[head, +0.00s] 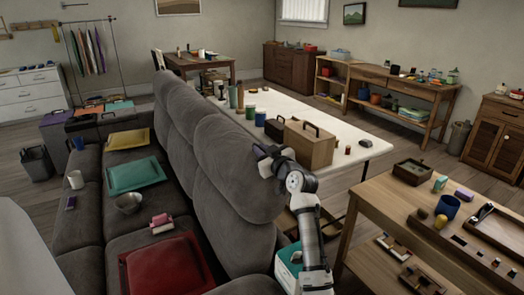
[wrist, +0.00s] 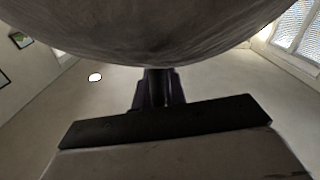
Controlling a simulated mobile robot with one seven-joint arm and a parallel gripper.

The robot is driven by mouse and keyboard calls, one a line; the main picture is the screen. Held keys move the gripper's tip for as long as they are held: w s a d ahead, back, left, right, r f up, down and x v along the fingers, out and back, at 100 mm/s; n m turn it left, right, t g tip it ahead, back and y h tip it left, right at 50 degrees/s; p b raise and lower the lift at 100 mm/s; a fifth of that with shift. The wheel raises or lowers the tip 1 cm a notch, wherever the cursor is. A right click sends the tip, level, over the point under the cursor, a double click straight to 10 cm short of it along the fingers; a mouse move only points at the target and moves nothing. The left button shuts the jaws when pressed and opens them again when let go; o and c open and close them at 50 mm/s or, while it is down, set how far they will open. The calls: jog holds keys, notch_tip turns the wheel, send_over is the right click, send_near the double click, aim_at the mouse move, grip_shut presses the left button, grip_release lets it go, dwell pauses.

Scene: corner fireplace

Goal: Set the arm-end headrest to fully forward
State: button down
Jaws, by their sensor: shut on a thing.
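The headrest at the near end of the grey sofa (head: 232,195) is a rounded grey cushion (head: 228,148) on top of the seat back. In the head view my gripper (head: 268,156) is at the right, rear edge of this headrest, with my white arm rising from below. In the wrist view the headrest's grey fabric (wrist: 150,30) fills the top, and my dark gripper fingers (wrist: 158,88) reach up to its lower edge. My gripper is shut on the headrest's edge. The fingertips are hidden by the fabric, and the headrest's exact tilt is hard to tell.
A long white table (head: 345,135) stands behind the sofa with a wooden box (head: 308,146) on it. A wooden table (head: 390,215) with small items is at the right, close to my arm. A red cushion or tray (head: 165,268) and other items lie on the seats.

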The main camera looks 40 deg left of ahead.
aim_at(239, 167)
jog(key=shift+s+a, duration=0.2)
jog(key=shift+s, duration=0.1)
jog(key=s+a+b, duration=0.1)
jog(key=s, duration=0.1)
jog(key=s+a+n, duration=0.1)
jog(key=s, duration=0.1)
jog(key=s+n+b, duration=0.1)
jog(key=s, duration=0.2)
jog(key=shift+a+b, duration=0.35)
jog(key=shift+a, duration=0.05)
jog(key=s+a+f+n+b, duration=0.2)
jog(key=s+a+n+b, duration=0.2)
jog(key=s, duration=0.5)
jog(key=shift+f+n, duration=0.3)
jog(key=shift+n, duration=0.1)
jog(key=shift+s+f, duration=0.1)
jog(key=shift+s, duration=0.1)
jog(key=c, duration=1.8)
grip_release()
jog(key=o, duration=0.3)
jog(key=shift+d, duration=0.1)
